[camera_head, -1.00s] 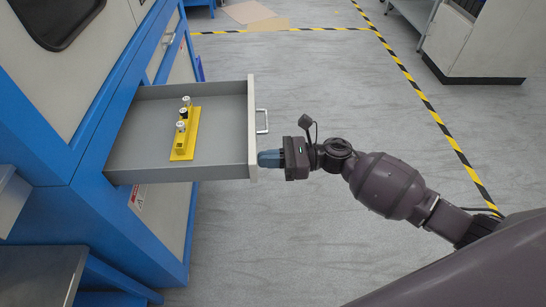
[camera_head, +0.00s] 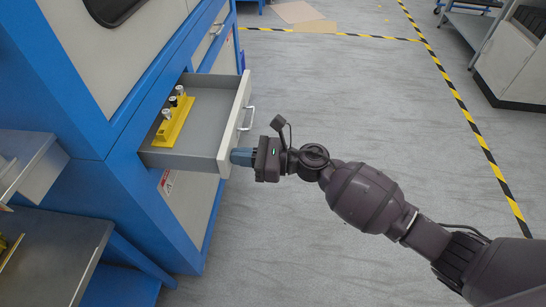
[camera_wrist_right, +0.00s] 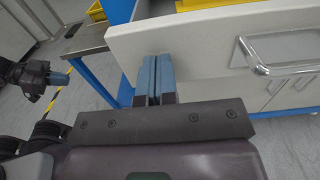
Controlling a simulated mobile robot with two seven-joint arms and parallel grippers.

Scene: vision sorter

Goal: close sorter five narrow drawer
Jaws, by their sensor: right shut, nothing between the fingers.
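The narrow drawer (camera_head: 207,117) juts out of the blue and white sorter (camera_head: 128,100), partly open. Its white front panel (camera_head: 234,125) carries a metal handle (camera_head: 248,117). A yellow holder (camera_head: 174,122) with small vials lies inside it. My right gripper (camera_head: 236,157) is shut and empty, its fingertips at the near end of the drawer front, below the handle in the picture. In the right wrist view the shut blue fingers (camera_wrist_right: 156,76) are against or very close to the front panel (camera_wrist_right: 205,35), left of the handle (camera_wrist_right: 262,65). My left gripper (camera_wrist_right: 58,78) shows at the left there, its jaws unclear.
A metal shelf (camera_head: 55,245) stands at the lower left by the sorter. Grey floor (camera_head: 330,95) is free to the right, with yellow-black tape (camera_head: 460,100). A cabinet (camera_head: 515,60) stands at the far right.

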